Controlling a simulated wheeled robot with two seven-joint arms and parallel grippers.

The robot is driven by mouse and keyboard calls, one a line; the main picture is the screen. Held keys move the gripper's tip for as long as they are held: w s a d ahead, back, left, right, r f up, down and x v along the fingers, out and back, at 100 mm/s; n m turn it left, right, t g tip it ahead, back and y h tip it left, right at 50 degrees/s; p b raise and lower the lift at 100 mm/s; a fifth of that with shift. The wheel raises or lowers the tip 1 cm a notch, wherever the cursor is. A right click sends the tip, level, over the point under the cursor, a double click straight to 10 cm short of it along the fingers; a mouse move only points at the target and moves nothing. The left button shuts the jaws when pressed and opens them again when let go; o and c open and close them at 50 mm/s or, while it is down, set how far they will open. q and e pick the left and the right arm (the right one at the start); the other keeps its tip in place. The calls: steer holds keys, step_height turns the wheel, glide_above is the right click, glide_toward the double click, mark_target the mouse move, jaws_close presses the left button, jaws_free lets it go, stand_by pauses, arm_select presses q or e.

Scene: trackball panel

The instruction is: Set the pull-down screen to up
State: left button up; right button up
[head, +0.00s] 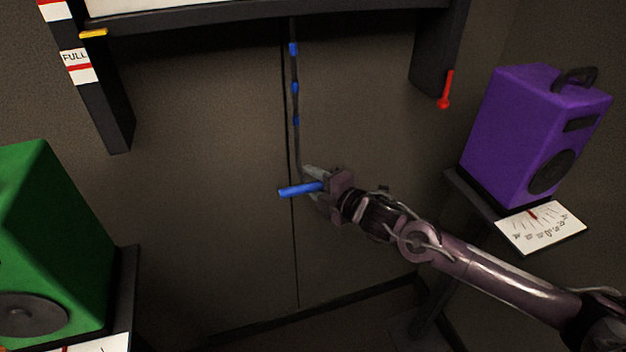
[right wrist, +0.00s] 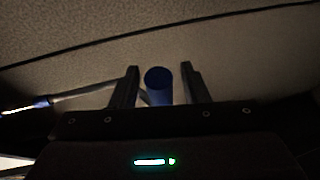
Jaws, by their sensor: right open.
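The pull-down screen's dark bottom bar (head: 270,16) spans the top of the head view, with a strip of pale screen above it. A cord with blue bands (head: 294,87) hangs from the bar and ends in a blue handle (head: 300,190). My right gripper (head: 312,186) is at the handle in the head view. In the right wrist view, the round blue handle end (right wrist: 158,80) is between the two fingers, with gaps on both sides. The right gripper is open around it. My left gripper is not in view.
A purple speaker (head: 530,130) with a dial card (head: 541,227) stands on the right. A green speaker (head: 50,240) stands at lower left. A "FULL" label (head: 74,57), a yellow marker (head: 93,33) and a red lever (head: 446,90) are on the side posts.

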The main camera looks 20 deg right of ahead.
steer(key=shift+w+a, duration=0.1)
steer(key=shift+w, duration=0.1)
jaws_close()
steer(key=shift+r, duration=0.1)
